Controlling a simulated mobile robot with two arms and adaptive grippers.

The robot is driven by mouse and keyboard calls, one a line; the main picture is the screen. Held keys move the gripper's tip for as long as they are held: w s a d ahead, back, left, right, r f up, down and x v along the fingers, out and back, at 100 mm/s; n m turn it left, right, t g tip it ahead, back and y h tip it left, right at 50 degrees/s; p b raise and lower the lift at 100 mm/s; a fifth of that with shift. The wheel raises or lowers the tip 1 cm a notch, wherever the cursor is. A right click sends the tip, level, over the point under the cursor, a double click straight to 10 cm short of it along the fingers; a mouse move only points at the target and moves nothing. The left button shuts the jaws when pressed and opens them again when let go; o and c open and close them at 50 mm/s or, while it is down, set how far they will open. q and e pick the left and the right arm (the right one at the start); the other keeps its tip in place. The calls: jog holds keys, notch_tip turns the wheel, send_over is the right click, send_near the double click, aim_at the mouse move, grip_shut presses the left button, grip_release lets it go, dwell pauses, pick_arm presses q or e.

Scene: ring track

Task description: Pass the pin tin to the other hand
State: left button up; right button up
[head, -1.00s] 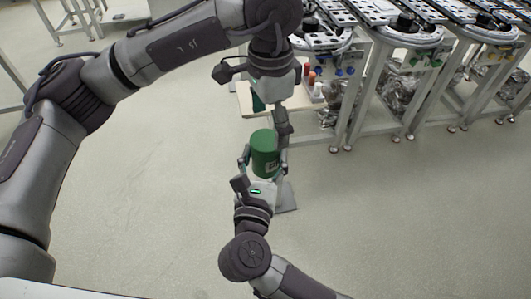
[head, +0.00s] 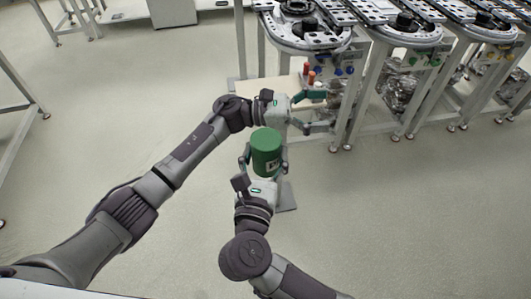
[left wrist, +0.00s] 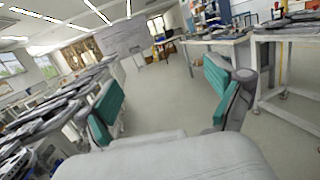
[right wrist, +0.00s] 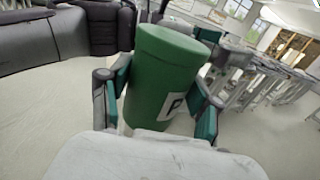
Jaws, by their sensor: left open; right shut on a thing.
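The pin tin (head: 265,150) is a green cylinder with a white label, upright in the middle of the head view. My right gripper (head: 262,170) is shut around its lower part and holds it from below. In the right wrist view the tin (right wrist: 163,75) stands between the two finger pads of the right gripper (right wrist: 160,105). My left gripper (head: 325,110) is open and empty, beyond the tin and a little to its right, apart from it. In the left wrist view nothing is between the fingers of the left gripper (left wrist: 170,95).
Ring track tables (head: 310,35) with metal legs stand at the back and right. A pale low board (head: 270,90) with red-topped items (head: 308,78) lies near the left gripper. The floor (head: 430,210) at the front right is free.

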pick_arm(q)
jog(key=w+a+f+n+t+y, duration=0.3)
jog(key=a+f+n+t, duration=0.3)
jog(key=f+n, duration=0.5)
jog(key=w+a+f+n+t+y, duration=0.2)
jog(key=w+a+f+n+t, duration=0.15)
jog(key=f+n+t, duration=0.65)
jog(key=s+a+f+n+g+y, duration=0.1)
jog(key=s+a+f+n+y, duration=0.35)
jog(key=f+n, duration=0.35)
jog(key=s+a+f+n+g+y, duration=0.25)
jog(key=a+f+n+y, duration=0.35)
jog(key=f, duration=0.5)
jog(key=s+a+f+n+g+y, duration=0.15)
jog(key=s+a+f+n, duration=0.3)
jog(key=s+f, duration=0.45)
jog(key=s+a+f+n+g+y, duration=0.1)
jog(key=s+a+f+n+g, duration=0.3)
jog(key=s+f, duration=0.55)
jog(key=s+a+f+n+g, duration=0.1)
jog(key=s+f+n, duration=0.1)
jog(key=s, duration=0.7)
jog(key=s+a+f+n+g+y, duration=0.1)
jog(key=s+n, duration=0.3)
jog(key=s, duration=0.6)
jog(key=s+a+f+n+g, duration=0.2)
jog(key=s+f+n+g, duration=0.1)
jog(key=s, duration=0.6)
jog(key=shift+s+y, duration=0.3)
jog(key=shift+y, duration=0.1)
